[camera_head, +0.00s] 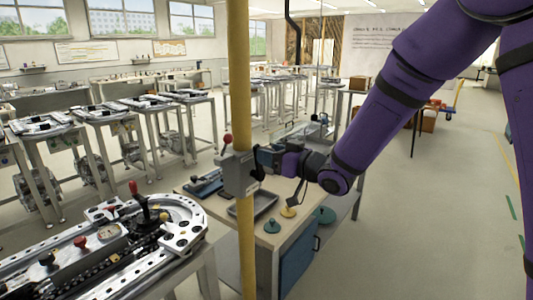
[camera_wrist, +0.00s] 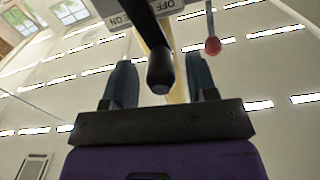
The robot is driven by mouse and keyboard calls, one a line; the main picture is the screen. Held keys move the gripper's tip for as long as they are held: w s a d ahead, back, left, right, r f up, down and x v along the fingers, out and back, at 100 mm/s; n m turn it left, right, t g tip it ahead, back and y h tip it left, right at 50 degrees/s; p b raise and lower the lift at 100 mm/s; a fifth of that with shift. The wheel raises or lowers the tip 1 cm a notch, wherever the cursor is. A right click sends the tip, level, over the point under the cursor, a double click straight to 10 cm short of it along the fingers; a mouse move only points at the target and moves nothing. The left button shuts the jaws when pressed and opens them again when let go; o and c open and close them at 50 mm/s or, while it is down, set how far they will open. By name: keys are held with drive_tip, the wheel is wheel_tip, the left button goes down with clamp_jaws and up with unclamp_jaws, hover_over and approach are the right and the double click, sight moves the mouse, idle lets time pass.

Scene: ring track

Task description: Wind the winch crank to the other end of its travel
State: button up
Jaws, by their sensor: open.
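A grey box (camera_head: 237,173) is mounted on the yellow post. A black crank-like arm (camera_head: 258,170) sticks out of its right side. In the wrist view this arm runs down to a rounded black handle (camera_wrist: 160,70). My gripper (camera_head: 268,157) is open beside the box. In the wrist view its two fingers (camera_wrist: 160,62) stand to the left and right of the black handle, with gaps on both sides. The box's plate (camera_wrist: 182,8) bears the words OFF and ON. A lever with a red ball (camera_wrist: 212,46) is to the right of the fingers.
The yellow post (camera_head: 241,90) stands close to my gripper. Below is a bench (camera_head: 263,232) with a grey tray (camera_head: 253,203) and small knobbed pieces. A metal track table (camera_head: 185,225) with red-knobbed levers is at the lower left.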

drive_tip(key=shift+x, duration=0.95)
clamp_jaws()
drive_tip(key=shift+s+a, duration=0.15)
